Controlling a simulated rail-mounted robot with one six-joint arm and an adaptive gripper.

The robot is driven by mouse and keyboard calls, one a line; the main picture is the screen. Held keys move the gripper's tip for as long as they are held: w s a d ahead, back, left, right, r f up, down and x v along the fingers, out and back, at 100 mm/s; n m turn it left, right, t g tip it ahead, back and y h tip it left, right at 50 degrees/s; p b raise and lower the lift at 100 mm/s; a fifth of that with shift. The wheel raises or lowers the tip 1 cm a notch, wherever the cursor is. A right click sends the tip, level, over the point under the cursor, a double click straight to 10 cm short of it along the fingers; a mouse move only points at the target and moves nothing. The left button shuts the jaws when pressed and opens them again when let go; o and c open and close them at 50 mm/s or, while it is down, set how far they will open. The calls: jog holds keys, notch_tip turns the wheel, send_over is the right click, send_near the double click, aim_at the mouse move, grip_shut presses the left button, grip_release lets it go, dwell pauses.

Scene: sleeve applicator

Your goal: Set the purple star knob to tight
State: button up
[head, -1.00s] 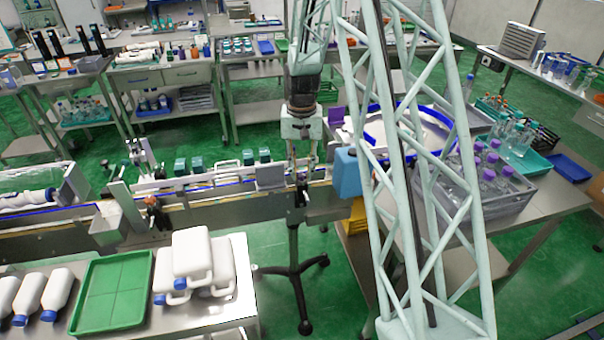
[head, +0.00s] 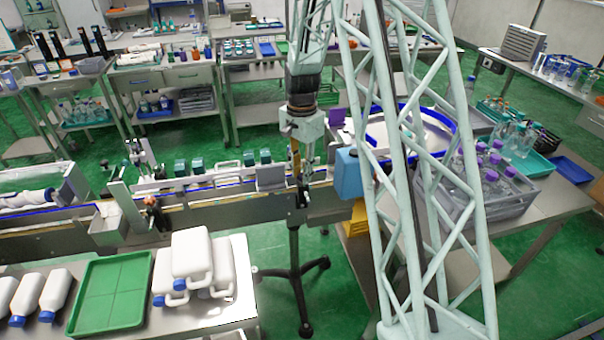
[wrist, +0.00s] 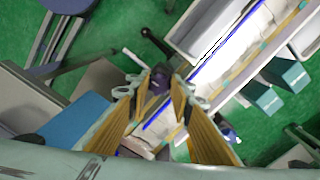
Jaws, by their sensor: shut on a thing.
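The purple star knob (wrist: 158,81) shows dark purple between my fingertips in the wrist view, largely covered by them. My gripper (wrist: 163,88) has its orange-padded fingers on both sides of the knob and is shut on it. In the head view my gripper (head: 303,181) points down at the right part of the conveyor line, and its fingers hide the knob there. I cannot read the knob's setting or any tight mark.
The conveyor (head: 225,190) runs left from my gripper, with several dark green-capped boxes behind it. A blue box (head: 348,173) stands close on the right. White jugs (head: 192,255) and a green tray (head: 112,290) lie on the front table. A tripod stand (head: 294,270) is below.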

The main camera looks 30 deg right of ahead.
jog(key=shift+m, duration=0.6)
jog(key=o, duration=0.8)
jog(key=shift+o, duration=0.2)
jog(key=shift+r, duration=0.1)
notch_tip(320, 180, up, 12)
dwell(0.4)
dwell(0.5)
